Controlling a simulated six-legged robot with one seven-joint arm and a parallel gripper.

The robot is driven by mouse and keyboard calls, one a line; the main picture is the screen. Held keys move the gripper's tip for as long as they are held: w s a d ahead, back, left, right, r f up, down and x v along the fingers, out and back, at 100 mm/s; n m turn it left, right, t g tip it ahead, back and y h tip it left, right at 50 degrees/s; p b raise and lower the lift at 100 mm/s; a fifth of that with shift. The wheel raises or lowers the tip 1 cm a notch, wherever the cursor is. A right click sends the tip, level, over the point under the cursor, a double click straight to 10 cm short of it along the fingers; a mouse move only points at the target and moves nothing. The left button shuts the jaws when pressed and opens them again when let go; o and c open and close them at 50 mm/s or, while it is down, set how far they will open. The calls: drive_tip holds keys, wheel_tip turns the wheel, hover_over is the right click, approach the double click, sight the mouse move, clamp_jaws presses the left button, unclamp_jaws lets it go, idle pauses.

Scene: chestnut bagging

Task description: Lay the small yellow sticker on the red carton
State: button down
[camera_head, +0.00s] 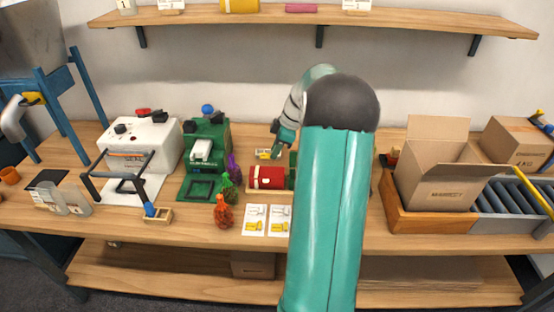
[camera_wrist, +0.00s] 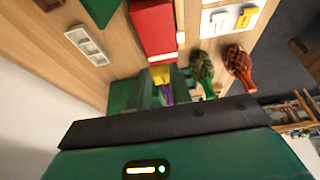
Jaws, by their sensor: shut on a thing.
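The red carton (camera_head: 267,177) lies on the table at the middle, left of my arm. It also shows at the top of the wrist view (camera_wrist: 152,27). My gripper (camera_head: 277,148) is just behind and above the carton, pointing down. In the wrist view my gripper (camera_wrist: 158,85) is shut on the small yellow sticker (camera_wrist: 160,74), which shows at the fingertips near the carton's lower end. A small yellow and white patch shows by the fingertips in the head view, too small to make out. I cannot tell whether the sticker touches the carton.
Purple, green (camera_head: 229,187) and orange (camera_head: 222,211) net bags stand left of the carton. Picture cards (camera_head: 255,219) lie in front. A green machine (camera_head: 207,146) stands farther left. A white slotted tray (camera_wrist: 87,45) lies behind the carton. An open cardboard box (camera_head: 437,180) is at right.

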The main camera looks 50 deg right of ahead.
drive_tip(key=shift+w+d+f, duration=0.15)
drive_tip(key=shift+w+f, duration=0.1)
drive_tip(key=shift+w, duration=0.1)
drive_tip(key=shift+s, duration=0.2)
drive_tip(key=shift+s+f, duration=0.2)
drive_tip(key=shift+f, duration=0.05)
drive_tip(key=shift+w+f, duration=0.15)
drive_tip(key=shift+f, duration=2.65)
drive_tip(key=c, duration=1.2)
unclamp_jaws()
